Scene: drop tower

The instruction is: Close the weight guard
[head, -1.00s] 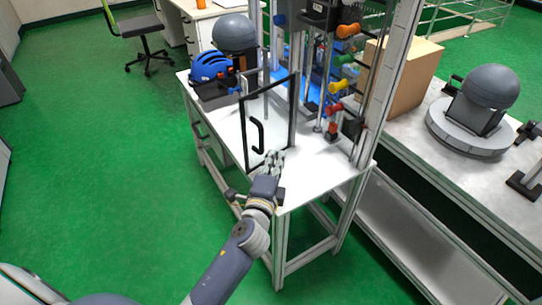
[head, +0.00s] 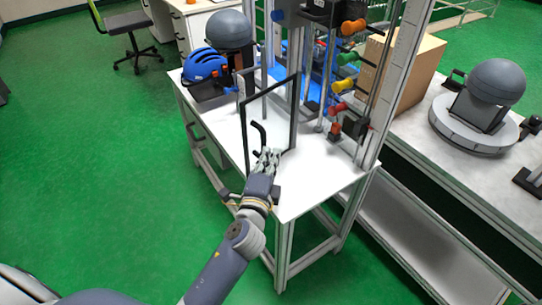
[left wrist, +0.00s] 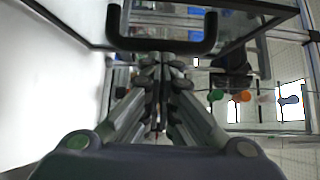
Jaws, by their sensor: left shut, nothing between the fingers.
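The weight guard (head: 295,115) is a clear panel in a thin black frame. It stands out from the drop tower (head: 393,85) over the white table, so it is swung open. Its black bar handle (head: 263,133) faces my left arm and also shows in the left wrist view (left wrist: 162,45). My left gripper (head: 269,154) is shut and empty. Its fingertips are just below and in front of the handle; in the left wrist view they point at the bar (left wrist: 158,60). I cannot tell whether they touch it. My right gripper is not in view.
A blue helmet (head: 204,65) and a grey ball (head: 228,29) are at the table's far left. Coloured knobs (head: 341,84) line the tower. A cardboard box (head: 416,75) and another ball (head: 497,82) are on the right bench. The front table top (head: 318,180) is bare.

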